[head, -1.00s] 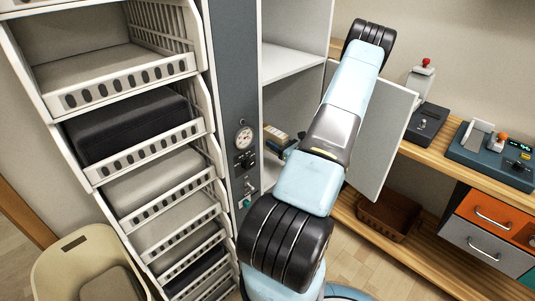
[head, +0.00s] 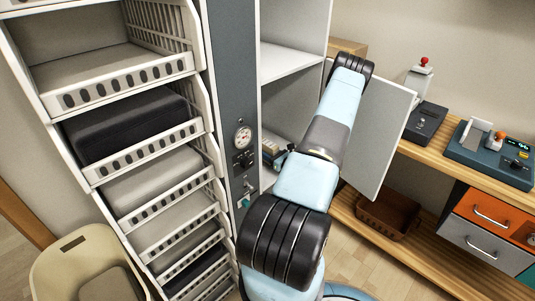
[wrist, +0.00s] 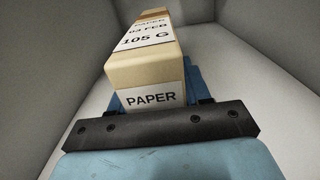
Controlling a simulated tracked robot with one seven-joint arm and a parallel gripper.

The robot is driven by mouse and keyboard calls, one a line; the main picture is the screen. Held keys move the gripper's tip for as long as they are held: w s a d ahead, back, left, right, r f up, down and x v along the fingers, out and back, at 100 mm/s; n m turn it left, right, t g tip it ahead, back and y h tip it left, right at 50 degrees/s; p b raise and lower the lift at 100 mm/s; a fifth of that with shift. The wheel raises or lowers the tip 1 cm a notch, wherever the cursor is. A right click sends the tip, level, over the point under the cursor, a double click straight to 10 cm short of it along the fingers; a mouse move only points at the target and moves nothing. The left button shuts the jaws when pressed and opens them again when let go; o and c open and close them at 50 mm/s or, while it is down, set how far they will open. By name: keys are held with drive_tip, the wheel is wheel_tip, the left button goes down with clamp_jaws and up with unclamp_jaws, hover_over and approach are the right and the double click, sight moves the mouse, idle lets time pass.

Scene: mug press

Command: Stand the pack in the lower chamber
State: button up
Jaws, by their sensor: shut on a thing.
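The pack is a tan block with white labels reading PAPER, 03 FEB and 105 G; it fills the top middle of the wrist view (wrist: 148,68). My gripper (wrist: 157,98) is shut on it, with blue fingers showing at its sides. In the head view a small part of the pack (head: 270,147) shows inside the lower chamber (head: 292,98), beyond my arm. Pale chamber walls surround the pack in the wrist view. My arm hides much of the chamber floor. I cannot tell whether the pack touches the floor or stands upright.
The chamber door (head: 382,135) hangs open to the right of my arm. A shelf (head: 290,60) bounds the chamber above. A grey panel with a gauge (head: 243,137) and switches stands on its left, then a rack of baskets (head: 130,75). A wooden bench (head: 450,165) is at right.

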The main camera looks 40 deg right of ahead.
drive_tip(key=o, duration=1.3)
drive_tip(key=shift+o, duration=0.2)
drive_tip(key=s, duration=1.2)
drive_tip(key=shift+d, duration=0.45)
